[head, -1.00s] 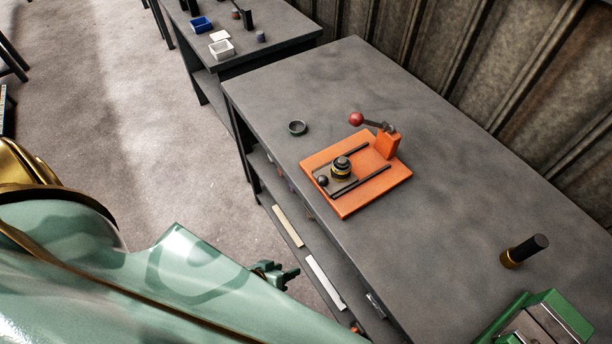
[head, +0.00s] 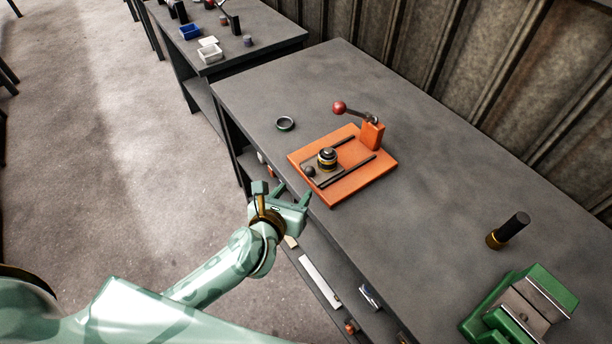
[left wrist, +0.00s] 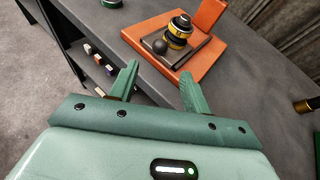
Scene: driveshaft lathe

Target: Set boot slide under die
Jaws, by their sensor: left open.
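The orange press base (head: 360,180) lies on the grey bench. Its dark slide plate (head: 320,177) sits between two black rails, at the end towards my left gripper. A round black knob (head: 309,171) is at the plate's near end. A black boot with a yellow band (head: 327,158) stands upright on the plate; it also shows in the left wrist view (left wrist: 180,30). An orange post (head: 372,136) with a red-ball lever (head: 339,107) rises at the base's far side. A die is not clearly distinguishable. My left gripper (head: 294,192) is open and empty, just short of the knob, near the bench edge.
A dark ring (head: 285,124) lies left of the base. A black and brass cylinder (head: 508,231) and a green vise (head: 520,308) are at the right. A shelf with small parts is below the bench edge. The bench behind the base is clear.

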